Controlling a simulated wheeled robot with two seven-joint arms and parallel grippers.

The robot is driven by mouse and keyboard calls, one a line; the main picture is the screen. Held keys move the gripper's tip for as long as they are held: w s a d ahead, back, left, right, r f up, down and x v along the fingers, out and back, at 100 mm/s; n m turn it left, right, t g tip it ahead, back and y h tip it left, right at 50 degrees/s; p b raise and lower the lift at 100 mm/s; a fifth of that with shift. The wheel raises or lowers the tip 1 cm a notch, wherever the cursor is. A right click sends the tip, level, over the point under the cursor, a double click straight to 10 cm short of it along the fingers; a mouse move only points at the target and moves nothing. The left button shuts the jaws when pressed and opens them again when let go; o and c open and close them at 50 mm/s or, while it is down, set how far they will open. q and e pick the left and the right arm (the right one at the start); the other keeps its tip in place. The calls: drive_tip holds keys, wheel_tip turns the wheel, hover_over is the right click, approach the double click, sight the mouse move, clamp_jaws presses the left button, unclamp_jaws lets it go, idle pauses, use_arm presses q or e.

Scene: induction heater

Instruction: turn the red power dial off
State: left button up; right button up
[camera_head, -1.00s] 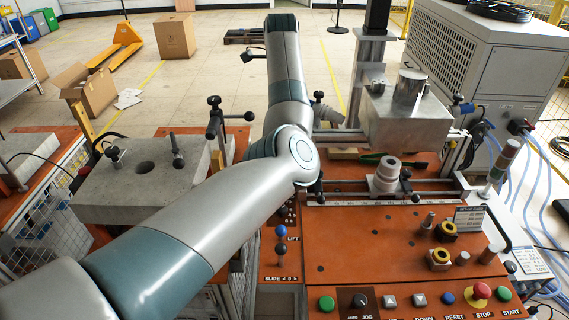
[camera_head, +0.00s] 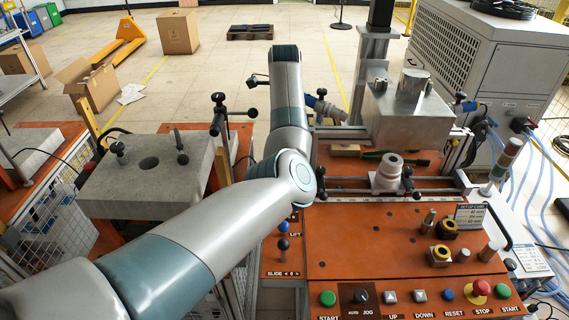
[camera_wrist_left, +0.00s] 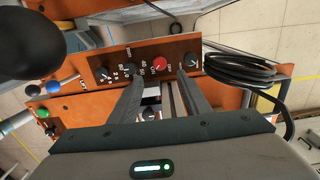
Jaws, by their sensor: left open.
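The red power dial (camera_wrist_left: 159,63) sits on a dark control strip in the left wrist view, between black dials on either side. My left gripper (camera_wrist_left: 158,88) is open, its two fingers pointing toward the strip, one on each side of the red dial in the picture. The fingertips overlap the strip's lower edge in the view; I cannot tell how far they are from the dial. No contact with the dial shows. In the head view my left arm reaches across to the machine, but its gripper and the red dial are hidden. My right gripper is not in view.
A black cable coil (camera_wrist_left: 243,70) lies right of the strip in the wrist view. A black ball knob (camera_wrist_left: 30,48) fills its upper left. In the head view a metal block (camera_head: 405,115) stands over the orange bench (camera_head: 350,240). A grey slab (camera_head: 120,190) stands at left.

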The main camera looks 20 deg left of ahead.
use_arm(q)
wheel_tip(320, 180, down, 10)
drive_tip(key=shift+r+p, duration=0.15)
drive_tip(key=shift+p, duration=0.85)
drive_tip(key=c, duration=1)
